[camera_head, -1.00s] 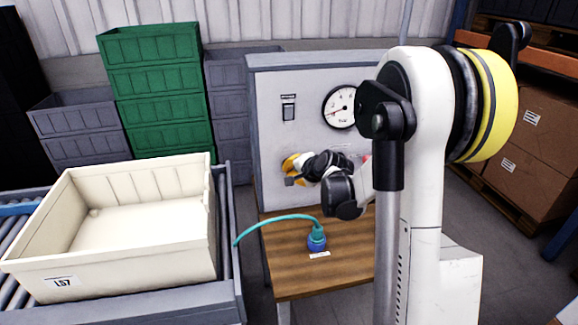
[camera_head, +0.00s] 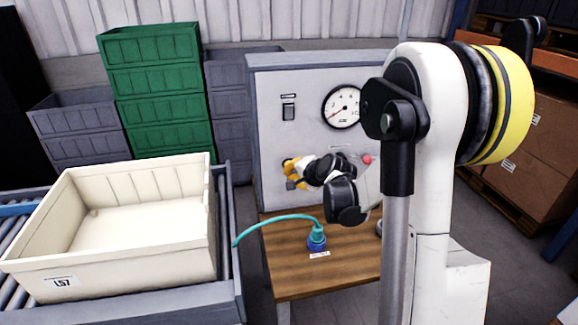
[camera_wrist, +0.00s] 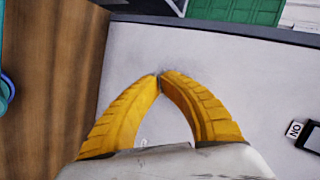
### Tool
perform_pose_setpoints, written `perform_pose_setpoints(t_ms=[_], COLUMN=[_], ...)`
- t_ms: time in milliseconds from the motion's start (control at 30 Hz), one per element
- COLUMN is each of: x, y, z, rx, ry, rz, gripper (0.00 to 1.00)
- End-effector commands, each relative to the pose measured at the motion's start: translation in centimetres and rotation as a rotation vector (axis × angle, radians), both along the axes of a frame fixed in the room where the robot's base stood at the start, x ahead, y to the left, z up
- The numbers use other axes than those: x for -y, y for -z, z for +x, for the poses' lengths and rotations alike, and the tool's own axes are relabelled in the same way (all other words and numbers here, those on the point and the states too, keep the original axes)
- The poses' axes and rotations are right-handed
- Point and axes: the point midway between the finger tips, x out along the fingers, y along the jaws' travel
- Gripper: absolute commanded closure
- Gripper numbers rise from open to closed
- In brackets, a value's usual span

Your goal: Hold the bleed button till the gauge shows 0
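The grey panel (camera_head: 275,140) stands on the wooden table and carries a round white gauge (camera_head: 342,106). The gauge needle seems to point toward the lower left; its exact reading is too small to tell. My gripper (camera_head: 287,168) is at the left part of the panel face, below the switch. In the wrist view my gripper (camera_wrist: 160,76) has its yellow fingertips together against or just before the panel (camera_wrist: 230,70). I see no object between them. A bleed button is not visible at the tips; the fingers may hide it. A red knob (camera_head: 367,159) shows right of my wrist.
A dark switch (camera_head: 288,112) sits above my gripper; its ON label (camera_wrist: 295,130) shows in the wrist view. A teal hose with a blue fitting (camera_head: 317,238) lies on the table (camera_head: 290,275). A cream bin (camera_head: 120,262) stands left, with green crates (camera_head: 155,90) behind.

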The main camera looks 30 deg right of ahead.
Motion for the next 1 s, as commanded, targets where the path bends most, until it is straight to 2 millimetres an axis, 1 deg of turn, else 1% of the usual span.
perform_pose_setpoints(t_ms=[167,500,600,1000], x=[-0.2,-1.2,-1.3,-1.4], y=[0.0,0.0,0.0,0.0], z=[-0.9,-4.2,-4.7,-4.8], rx=[0.000,0.000,0.000,0.000], ry=[0.001,0.001,0.000,0.000], rz=[0.001,0.001,0.000,0.000], gripper=[1.00,1.00,1.00,1.00])
